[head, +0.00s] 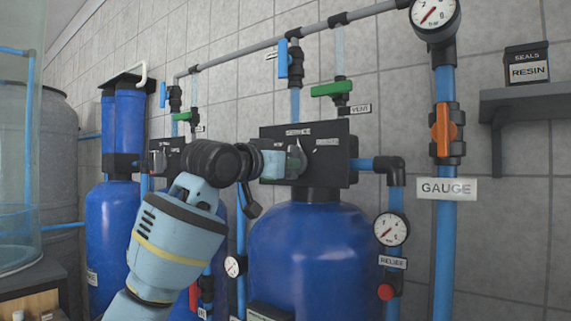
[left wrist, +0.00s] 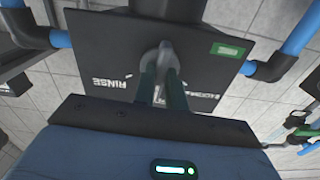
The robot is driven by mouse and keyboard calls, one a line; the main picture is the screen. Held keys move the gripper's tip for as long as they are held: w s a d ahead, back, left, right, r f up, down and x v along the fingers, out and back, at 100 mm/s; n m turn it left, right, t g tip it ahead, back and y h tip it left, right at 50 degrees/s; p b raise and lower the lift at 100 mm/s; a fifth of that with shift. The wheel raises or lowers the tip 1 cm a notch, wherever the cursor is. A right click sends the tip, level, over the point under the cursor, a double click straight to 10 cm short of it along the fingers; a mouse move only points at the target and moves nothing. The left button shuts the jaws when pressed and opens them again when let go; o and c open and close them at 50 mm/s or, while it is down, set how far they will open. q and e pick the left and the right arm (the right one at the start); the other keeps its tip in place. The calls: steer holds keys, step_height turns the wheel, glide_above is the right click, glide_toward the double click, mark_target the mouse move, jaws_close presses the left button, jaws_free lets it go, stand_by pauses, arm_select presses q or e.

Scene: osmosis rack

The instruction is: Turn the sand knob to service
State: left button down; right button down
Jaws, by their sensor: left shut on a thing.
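A black valve head (head: 340,150) sits on top of the large blue tank (head: 310,250) in the middle of the head view. Its front carries a SERVICE label at the top and a second, hard-to-read label on the right. A grey knob (head: 297,160) is on this face; it also shows in the left wrist view (left wrist: 165,55). My left gripper (head: 285,160) is at the face, its two fingers (left wrist: 163,85) shut on the knob from both sides. RINSE shows upside down beside them. Where the knob points is partly hidden. My right gripper is not in view.
A second blue tank (head: 112,230) with its own valve head (head: 168,155) stands to the left, partly behind my arm. Green-handled (head: 332,89), blue-handled (head: 283,58) and orange-handled (head: 445,130) valves sit on pipes above and right. A shelf (head: 520,100) holds a RESIN box (head: 527,65).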

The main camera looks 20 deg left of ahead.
arm_select(q)
steer(key=shift+n, duration=0.4)
steer(key=c, duration=1.4)
jaws_free()
steer(key=shift+c, duration=0.2)
steer(key=v, duration=0.7)
steer(key=shift+s, duration=0.4)
steer(key=shift+a, duration=0.1)
